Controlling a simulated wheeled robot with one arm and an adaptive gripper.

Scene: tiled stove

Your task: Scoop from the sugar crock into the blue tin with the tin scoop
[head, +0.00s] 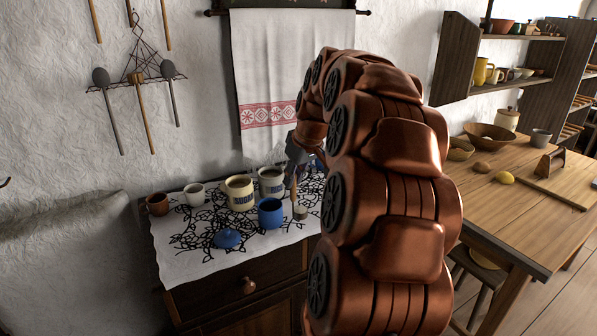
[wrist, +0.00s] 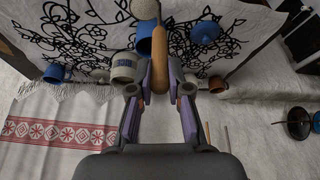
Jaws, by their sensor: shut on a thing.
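My gripper (head: 295,168) is shut on the wooden handle (wrist: 160,48) of the tin scoop and points down over the dresser. The scoop's grey bowl (head: 300,212) hangs low, just right of the blue tin; it also shows at the top edge of the wrist view (wrist: 145,8). I cannot tell whether it holds anything. The open blue tin (head: 270,214) stands upright at the front of the cloth, and shows partly behind the handle in the wrist view (wrist: 144,46). The cream sugar crock (head: 240,194), labelled SUGAR, stands open behind and left of the tin.
Another labelled crock (head: 271,184) stands right of the sugar crock, close to my gripper. A white mug (head: 195,196) and brown mug (head: 157,205) stand left. A blue lid (head: 227,239) lies in front. A patterned cloth (head: 185,258) covers the dresser; a towel (head: 262,75) hangs behind.

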